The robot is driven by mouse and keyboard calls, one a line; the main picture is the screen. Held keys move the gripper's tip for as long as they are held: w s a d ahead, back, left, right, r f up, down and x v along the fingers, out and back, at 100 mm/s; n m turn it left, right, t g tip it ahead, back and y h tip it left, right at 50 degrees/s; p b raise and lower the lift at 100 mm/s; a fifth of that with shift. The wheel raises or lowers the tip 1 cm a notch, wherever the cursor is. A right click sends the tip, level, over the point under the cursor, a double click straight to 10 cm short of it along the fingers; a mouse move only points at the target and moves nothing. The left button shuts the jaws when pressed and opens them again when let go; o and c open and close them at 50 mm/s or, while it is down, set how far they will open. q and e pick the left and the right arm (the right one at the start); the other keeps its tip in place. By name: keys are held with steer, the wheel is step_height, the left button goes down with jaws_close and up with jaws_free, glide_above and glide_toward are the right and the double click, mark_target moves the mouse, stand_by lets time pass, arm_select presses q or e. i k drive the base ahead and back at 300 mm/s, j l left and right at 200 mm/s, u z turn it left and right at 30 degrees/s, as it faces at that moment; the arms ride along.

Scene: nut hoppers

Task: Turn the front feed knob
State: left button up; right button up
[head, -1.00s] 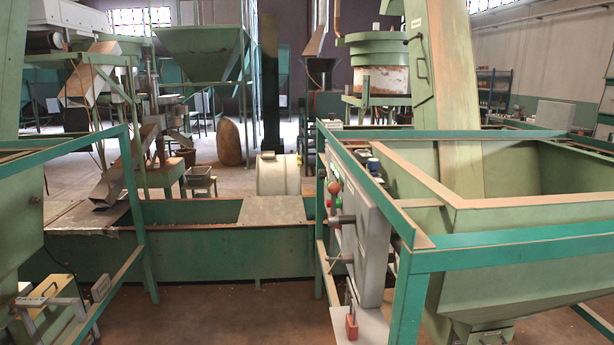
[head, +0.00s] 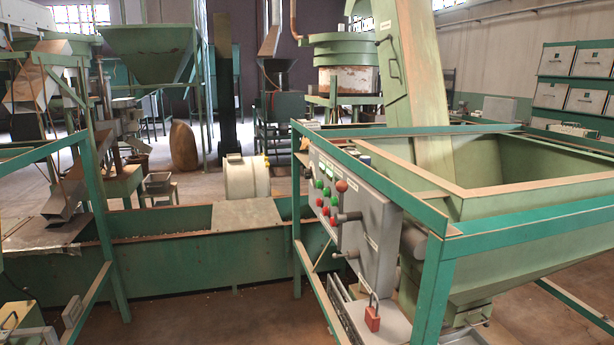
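A grey control panel (head: 366,240) is fixed to the green frame of the right hopper (head: 520,240), its face turned to the left and seen at a slant. Two dark grey knobs or handles stick out from its face, an upper one (head: 348,217) and a lower one (head: 346,255). Labels are too small to read, so I cannot tell which is the front feed knob. Red and green buttons (head: 327,199) sit on the panel's farther part. Neither of my grippers shows in the head view.
Another green frame (head: 108,240) stands at left. Brown floor (head: 235,318) between the two frames looks clear.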

mark_target(307, 173)
steer(key=j+z, duration=0.1)
steer(key=z, duration=0.25)
steer(key=i+j+z, duration=0.15)
steer(key=z, duration=0.3)
steer(key=i+j+z, duration=0.15)
steer(key=j+z, duration=0.15)
steer(key=z, duration=0.15)
steer(key=i+j+z, duration=0.2)
steer(key=j, duration=0.15)
steer(key=j+z, duration=0.15)
steer(key=j, duration=0.6)
steer(key=i+j+z, duration=0.15)
steer(key=j, duration=0.2)
